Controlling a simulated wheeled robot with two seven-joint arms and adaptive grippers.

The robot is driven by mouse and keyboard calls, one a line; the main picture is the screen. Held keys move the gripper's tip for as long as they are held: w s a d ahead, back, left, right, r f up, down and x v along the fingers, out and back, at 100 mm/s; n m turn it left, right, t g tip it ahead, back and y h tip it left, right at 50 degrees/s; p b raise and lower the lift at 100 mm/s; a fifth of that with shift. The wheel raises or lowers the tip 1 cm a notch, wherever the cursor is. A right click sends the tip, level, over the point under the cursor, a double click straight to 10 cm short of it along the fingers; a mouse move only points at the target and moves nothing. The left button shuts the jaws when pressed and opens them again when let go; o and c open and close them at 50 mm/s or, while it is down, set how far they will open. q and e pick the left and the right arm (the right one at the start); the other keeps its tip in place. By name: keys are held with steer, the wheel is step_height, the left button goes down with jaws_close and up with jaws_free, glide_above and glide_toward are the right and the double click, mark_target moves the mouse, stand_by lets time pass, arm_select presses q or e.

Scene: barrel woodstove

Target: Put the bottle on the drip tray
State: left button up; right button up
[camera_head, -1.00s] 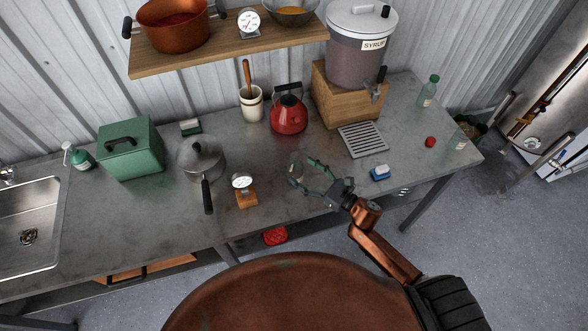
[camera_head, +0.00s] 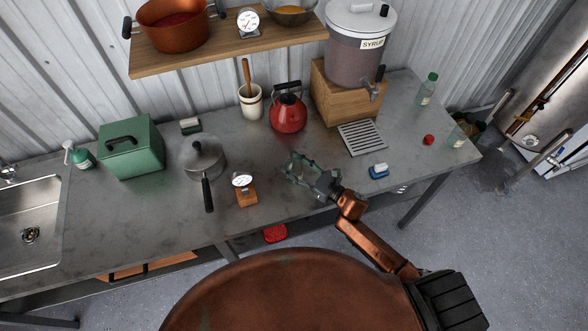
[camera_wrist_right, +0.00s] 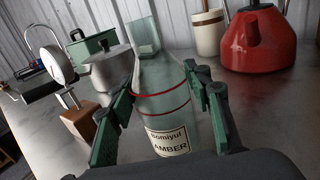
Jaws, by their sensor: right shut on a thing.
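My right gripper (camera_head: 293,170) is over the middle of the metal counter, in front of the red kettle. In the right wrist view, its green-padded fingers (camera_wrist_right: 160,90) are shut on a clear glass bottle (camera_wrist_right: 163,118) with red rings and a label reading "AMBER". In the head view the bottle is small and partly hidden by the fingers; I cannot tell whether its base touches the counter. The slatted metal drip tray (camera_head: 362,139) lies empty on the counter, right of the gripper and in front of the wooden block. My left gripper is not in view.
A red kettle (camera_head: 288,112), wooden block (camera_head: 345,95) with syrup dispenser (camera_head: 357,55), saucepan (camera_head: 203,158) and small scale (camera_head: 245,190) stand around. A blue-and-white brush (camera_head: 379,171), red item (camera_head: 428,139) and green-capped bottle (camera_head: 428,90) are to the right.

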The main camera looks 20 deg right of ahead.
steer(key=c, duration=0.6)
steer(key=shift+c, duration=0.9)
steer(key=shift+r, duration=0.2)
